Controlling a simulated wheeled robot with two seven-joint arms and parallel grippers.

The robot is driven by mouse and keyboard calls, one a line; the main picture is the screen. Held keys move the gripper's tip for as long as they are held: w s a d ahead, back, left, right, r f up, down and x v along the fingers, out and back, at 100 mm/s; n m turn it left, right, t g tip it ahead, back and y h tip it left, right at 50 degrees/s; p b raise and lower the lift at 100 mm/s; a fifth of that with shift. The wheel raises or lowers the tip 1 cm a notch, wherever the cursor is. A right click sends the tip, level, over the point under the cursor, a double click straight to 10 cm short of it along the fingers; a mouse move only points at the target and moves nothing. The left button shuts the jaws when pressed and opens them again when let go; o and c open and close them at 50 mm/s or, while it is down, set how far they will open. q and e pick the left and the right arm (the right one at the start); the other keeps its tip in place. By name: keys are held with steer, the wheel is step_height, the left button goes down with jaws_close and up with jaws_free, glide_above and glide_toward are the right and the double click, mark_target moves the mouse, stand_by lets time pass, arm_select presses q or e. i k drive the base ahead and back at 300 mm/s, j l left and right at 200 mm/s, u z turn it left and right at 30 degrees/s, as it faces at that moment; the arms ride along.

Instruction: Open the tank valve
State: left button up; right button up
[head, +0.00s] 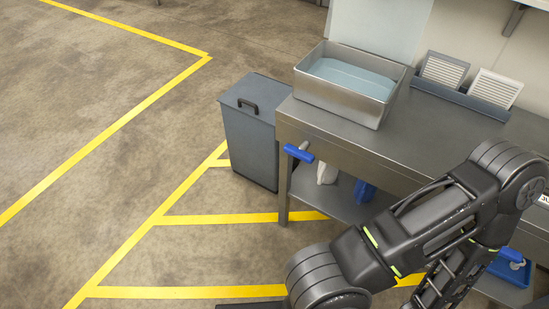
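A steel tank (341,97) stands on the workbench, open at the top, with pale blue liquid or lining inside. A valve with a blue lever handle (299,153) sticks out at the bench's front left. The lever slants slightly down to the right, and a small grey end shows beside it. I cannot tell how the valve joins the tank. My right arm crosses the lower right in front of the bench, apart from the lever in the picture. Neither gripper can be made out in this view.
The steel workbench (440,120) carries a dark rack (460,99) with two white louvred panels. A grey lidded bin (250,140) stands left of the bench. A white bottle (327,173) and a blue object (364,190) sit underneath. The yellow-striped floor at left is clear.

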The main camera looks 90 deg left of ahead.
mark_target(300, 153)
steer(key=u, duration=2.75)
